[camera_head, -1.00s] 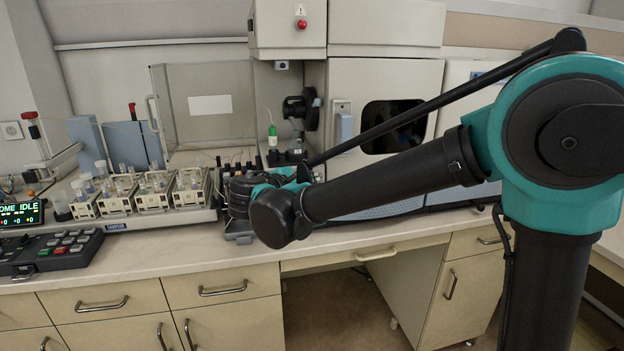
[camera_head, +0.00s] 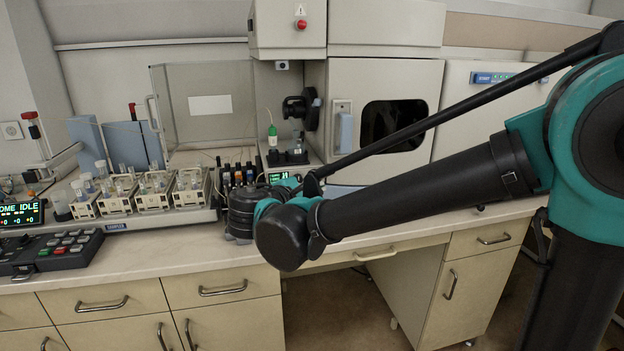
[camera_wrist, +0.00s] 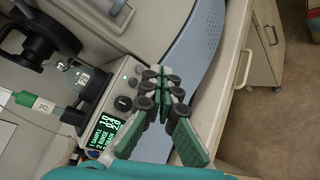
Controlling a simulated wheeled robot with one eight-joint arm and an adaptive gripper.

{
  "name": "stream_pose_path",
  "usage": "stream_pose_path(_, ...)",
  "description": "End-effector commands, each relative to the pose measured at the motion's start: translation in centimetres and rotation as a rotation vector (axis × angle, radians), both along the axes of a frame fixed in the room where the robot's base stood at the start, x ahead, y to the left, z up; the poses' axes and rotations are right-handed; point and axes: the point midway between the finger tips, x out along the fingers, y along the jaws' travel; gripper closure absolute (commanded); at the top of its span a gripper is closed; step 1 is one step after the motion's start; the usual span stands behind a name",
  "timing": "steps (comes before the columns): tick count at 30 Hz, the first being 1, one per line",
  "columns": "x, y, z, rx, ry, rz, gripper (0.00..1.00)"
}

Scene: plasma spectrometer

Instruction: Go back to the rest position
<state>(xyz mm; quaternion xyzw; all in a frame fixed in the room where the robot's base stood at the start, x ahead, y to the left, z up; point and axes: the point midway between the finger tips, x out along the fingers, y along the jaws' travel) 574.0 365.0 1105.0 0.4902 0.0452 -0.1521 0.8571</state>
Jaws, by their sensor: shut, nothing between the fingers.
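My arm reaches in from the right in the head view, over the front edge of the bench. Its wrist end is near the middle, and the fingers are hidden there behind the arm. In the wrist view my gripper (camera_wrist: 163,75) is shut and empty, its green and black fingers meeting at the tips. Behind it is the spectrometer's small green display (camera_wrist: 103,135), which reads out lines of text. The spectrometer (camera_head: 385,110) stands at the back of the bench with a dark window in its door.
A rack of vials (camera_head: 150,190) and a control pad (camera_head: 50,252) stand on the bench at left. The bench front (camera_head: 150,262) has drawers with handles. Floor shows at lower right.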

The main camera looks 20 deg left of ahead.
Motion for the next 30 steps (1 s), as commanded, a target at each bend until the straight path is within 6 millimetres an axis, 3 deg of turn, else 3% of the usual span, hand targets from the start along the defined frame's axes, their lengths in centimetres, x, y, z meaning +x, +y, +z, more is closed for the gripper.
stream_pose_path(10, 0.1, -0.1, 0.0, 0.001, 0.001, -0.001, 1.00)
stream_pose_path(14, 1.1, -1.9, -0.9, 0.026, 0.029, -0.032, 1.00)
stream_pose_path(17, 2.8, -5.5, -2.8, 0.080, 0.084, -0.096, 1.00)
stream_pose_path(22, 5.2, -13.8, -7.4, 0.234, 0.207, -0.253, 1.00)
stream_pose_path(30, 4.7, -25.7, -14.4, 0.536, 0.356, -0.524, 1.00)
